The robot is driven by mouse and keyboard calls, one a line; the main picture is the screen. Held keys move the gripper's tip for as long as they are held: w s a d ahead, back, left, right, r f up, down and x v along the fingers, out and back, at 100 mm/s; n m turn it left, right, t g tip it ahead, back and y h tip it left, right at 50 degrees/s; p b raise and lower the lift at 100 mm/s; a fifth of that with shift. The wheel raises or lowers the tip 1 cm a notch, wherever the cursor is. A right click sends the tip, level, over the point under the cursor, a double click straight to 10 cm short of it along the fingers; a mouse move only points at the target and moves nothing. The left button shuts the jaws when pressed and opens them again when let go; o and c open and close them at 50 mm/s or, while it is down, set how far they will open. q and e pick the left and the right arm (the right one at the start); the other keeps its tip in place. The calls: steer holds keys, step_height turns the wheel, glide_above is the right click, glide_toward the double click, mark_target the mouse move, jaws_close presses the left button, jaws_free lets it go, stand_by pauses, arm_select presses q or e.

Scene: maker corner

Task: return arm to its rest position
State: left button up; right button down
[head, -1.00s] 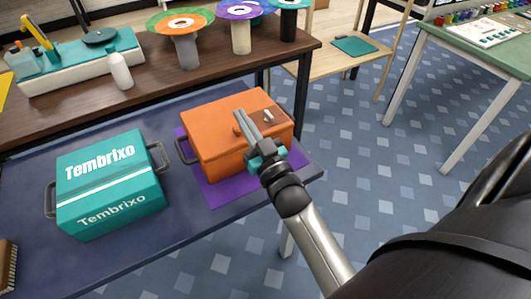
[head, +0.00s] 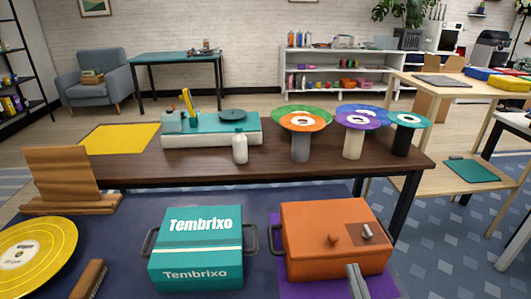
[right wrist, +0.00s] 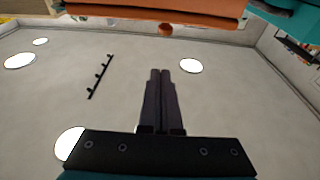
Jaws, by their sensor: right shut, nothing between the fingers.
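My right gripper (head: 357,281) shows at the bottom edge of the head view, in front of the orange box (head: 315,248). In the right wrist view its two dark fingers (right wrist: 161,76) are together with nothing between them. They point toward the top of that picture, with the pale ceiling behind them. An orange surface (right wrist: 150,8) shows along its top edge. The rest of my right arm is out of the head view. My left gripper is not in view.
The orange box is on a purple mat (head: 274,230), beside a teal Tembrixo box (head: 195,255). A yellow record (head: 50,240), a brush (head: 90,279) and a wooden stand (head: 60,175) are at left. A brown shelf (head: 270,163) holding discs on stands is behind.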

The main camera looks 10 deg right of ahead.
steer(key=f+g, duration=0.4)
steer(key=g, duration=0.1)
steer(key=s+a+f+g, duration=0.1)
steer(key=f+g, duration=0.1)
steer(key=g, duration=0.1)
steer(key=shift+f, duration=0.3)
steer(key=s+a+f+n+g+y, duration=0.1)
steer(key=s+a+f+g, duration=0.15)
steer(key=s+g, duration=0.35)
steer(key=s+a+f+n+g, duration=0.1)
steer(key=s+a+n+g, duration=0.15)
steer(key=s, duration=0.55)
step_height(320, 180, down, 21)
steer(key=d+g, duration=0.1)
steer(key=d, duration=0.1)
steer(key=s+d+f, duration=0.5)
steer(key=s+f, duration=0.6)
steer(key=f, duration=0.1)
steer(key=shift+f+g+h+p, duration=0.2)
steer(key=shift+g+h+p, duration=0.1)
steer(key=shift+g+p, duration=0.1)
steer(key=shift+m, duration=0.25)
